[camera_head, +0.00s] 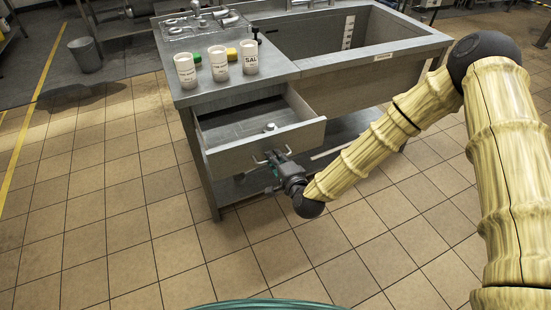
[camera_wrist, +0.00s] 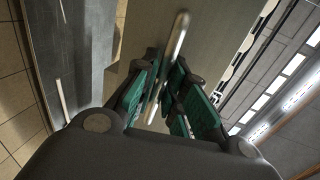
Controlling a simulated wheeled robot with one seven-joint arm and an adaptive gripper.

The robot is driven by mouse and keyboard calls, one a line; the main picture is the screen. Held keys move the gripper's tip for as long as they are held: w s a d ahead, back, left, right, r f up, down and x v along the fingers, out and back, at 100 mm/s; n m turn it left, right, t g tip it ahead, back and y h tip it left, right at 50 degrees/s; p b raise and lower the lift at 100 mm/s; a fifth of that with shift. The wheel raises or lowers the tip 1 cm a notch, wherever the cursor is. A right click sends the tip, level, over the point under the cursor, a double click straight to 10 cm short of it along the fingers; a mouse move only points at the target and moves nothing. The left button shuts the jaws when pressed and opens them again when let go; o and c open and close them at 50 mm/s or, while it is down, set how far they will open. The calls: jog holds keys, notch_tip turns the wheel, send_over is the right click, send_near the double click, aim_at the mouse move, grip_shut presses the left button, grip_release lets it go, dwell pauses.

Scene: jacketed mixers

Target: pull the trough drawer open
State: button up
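The trough drawer (camera_head: 235,153) stands pulled out from under the left part of the metal trough bench, its inside showing. A small light metal item (camera_head: 270,127) is in it near the front panel. A bar handle (camera_head: 258,160) is on the front panel. My gripper (camera_head: 277,162) is at this handle, in front of the drawer. In the wrist view the handle bar (camera_wrist: 180,38) runs between the green-padded fingers (camera_wrist: 163,85), which are closed around it. The drawer's front panel (camera_wrist: 222,25) lies just beyond the fingers.
Three white labelled containers (camera_head: 219,61) stand on the bench top (camera_head: 270,76) above the drawer, with green and yellow items beside them. The trough basin (camera_head: 340,42) is to the right. A grey bin (camera_head: 85,55) stands at the back left. The tiled floor before the drawer is clear.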

jog(key=shift+o, duration=1)
jog(key=v, duration=1.2)
jog(key=shift+d, duration=0.1)
jog(key=s+d+f+n+g+h+p, duration=0.1)
jog(key=s+d+f+n+g, duration=0.35)
jog(key=s+f, duration=0.45)
jog(key=s+d+f+n+g+h+p, duration=0.1)
jog(key=s+d+f+n+g+h, duration=0.2)
jog(key=s+d, duration=0.6)
jog(key=s+d+f+n+g+h+p, duration=0.1)
jog(key=s+d+f+n+g+h, duration=0.2)
jog(key=s+d+f+g, duration=0.3)
jog(key=s+d+f+n, duration=0.1)
jog(key=s+d, duration=0.2)
jog(key=s, duration=0.4)
jog(key=shift+s+d+f+h+p, duration=0.3)
jog(key=shift+s+f+p, duration=0.1)
